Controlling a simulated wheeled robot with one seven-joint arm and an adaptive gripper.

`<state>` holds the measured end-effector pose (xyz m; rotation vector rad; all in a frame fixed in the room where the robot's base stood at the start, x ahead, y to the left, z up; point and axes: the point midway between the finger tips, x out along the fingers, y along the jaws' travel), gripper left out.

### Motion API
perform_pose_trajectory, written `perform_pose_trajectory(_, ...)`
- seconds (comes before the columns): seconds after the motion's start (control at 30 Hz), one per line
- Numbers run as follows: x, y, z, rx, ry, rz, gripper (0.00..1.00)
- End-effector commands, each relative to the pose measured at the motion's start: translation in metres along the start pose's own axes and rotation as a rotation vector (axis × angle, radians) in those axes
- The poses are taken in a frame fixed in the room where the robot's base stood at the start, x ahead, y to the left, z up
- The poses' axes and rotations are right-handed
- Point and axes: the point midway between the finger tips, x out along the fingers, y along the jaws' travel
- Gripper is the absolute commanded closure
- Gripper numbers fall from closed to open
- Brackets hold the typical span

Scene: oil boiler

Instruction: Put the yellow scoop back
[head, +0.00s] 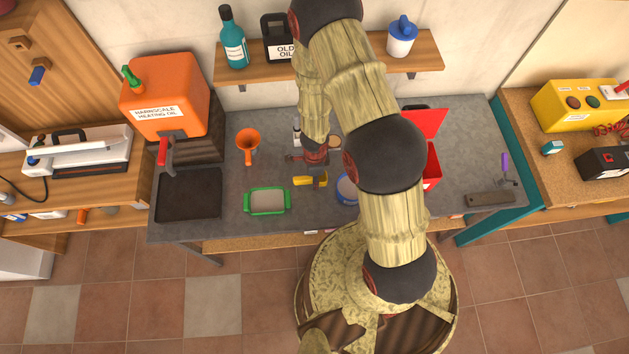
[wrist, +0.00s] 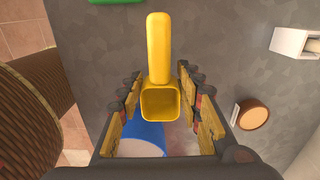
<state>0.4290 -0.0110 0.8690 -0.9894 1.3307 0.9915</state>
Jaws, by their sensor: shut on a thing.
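The yellow scoop (head: 303,180) is at my gripper (head: 316,178), above the middle of the grey bench. In the wrist view the scoop (wrist: 162,50) lies between the two fingers of my gripper (wrist: 160,90), which is shut on it. Its handle points to the top of that picture and its hollow bowl is at the finger end. A blue-rimmed round tub (head: 346,189) stands just right of the scoop, partly hidden by my arm. Its blue side also shows below the scoop in the wrist view (wrist: 140,140).
A green-rimmed tray (head: 267,211) is left of the scoop, with an orange funnel (head: 248,143) behind it. A dark tray (head: 190,195) is at the left end. A red open bin (head: 432,165) stands right of my arm.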

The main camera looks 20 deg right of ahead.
Motion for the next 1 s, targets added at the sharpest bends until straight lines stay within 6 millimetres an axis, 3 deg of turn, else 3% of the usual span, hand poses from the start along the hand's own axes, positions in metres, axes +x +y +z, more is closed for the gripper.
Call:
perform_pose_trajectory(0.2, 0.031, -0.002, -0.001, 0.001, 0.000, 0.000, 0.90)
perform_pose_trajectory(0.67, 0.037, -0.002, -0.001, 0.001, 0.000, 0.000, 0.90)
perform_pose_trajectory(0.7, 0.036, -0.002, -0.001, 0.001, 0.000, 0.000, 0.63)
perform_pose_trajectory(1.0, 0.035, -0.002, -0.001, 0.001, 0.000, 0.000, 0.46)
